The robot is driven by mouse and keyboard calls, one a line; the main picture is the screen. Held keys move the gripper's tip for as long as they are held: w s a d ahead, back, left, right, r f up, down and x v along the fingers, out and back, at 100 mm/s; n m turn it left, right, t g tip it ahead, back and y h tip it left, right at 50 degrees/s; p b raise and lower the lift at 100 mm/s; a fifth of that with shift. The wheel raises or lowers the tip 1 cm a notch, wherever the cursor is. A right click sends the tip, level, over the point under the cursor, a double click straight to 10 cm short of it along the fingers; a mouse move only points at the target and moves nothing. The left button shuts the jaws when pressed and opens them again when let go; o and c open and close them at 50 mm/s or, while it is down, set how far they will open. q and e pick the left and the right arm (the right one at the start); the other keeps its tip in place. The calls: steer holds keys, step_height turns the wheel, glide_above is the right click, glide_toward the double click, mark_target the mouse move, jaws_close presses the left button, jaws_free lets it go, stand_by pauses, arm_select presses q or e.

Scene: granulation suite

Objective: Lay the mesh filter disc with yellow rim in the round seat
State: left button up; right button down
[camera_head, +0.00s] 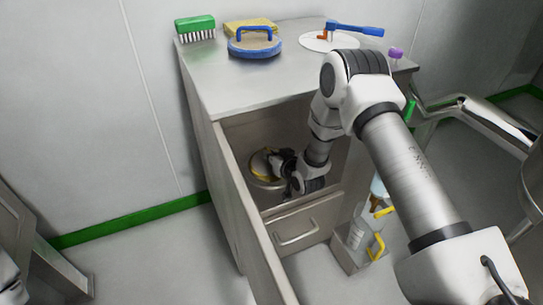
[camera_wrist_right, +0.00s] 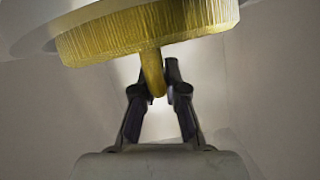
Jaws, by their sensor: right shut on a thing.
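The mesh filter disc with yellow rim (camera_head: 259,163) is inside the open compartment of the steel cabinet. In the right wrist view its ribbed yellow rim (camera_wrist_right: 130,32) fills the top, with a yellow loop handle pointing down between the fingers. My right gripper (camera_head: 278,163) reaches into the compartment and is shut on that handle; it also shows in the right wrist view (camera_wrist_right: 158,92). A round grey metal form, which looks like the round seat (camera_head: 266,184), lies just under the disc. I cannot tell whether the disc touches it. My left gripper is not in view.
On the cabinet top (camera_head: 240,91) are a green brush (camera_head: 195,25), a blue-rimmed disc with handle (camera_head: 255,45), a yellow sponge (camera_head: 250,25) and a blue-handled tool (camera_head: 354,29). The compartment walls and open door (camera_head: 250,222) are close around my arm. A bottle holder (camera_head: 352,247) stands right.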

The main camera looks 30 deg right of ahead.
steer(key=shift+s+f, duration=0.1)
steer(key=shift+f, duration=0.25)
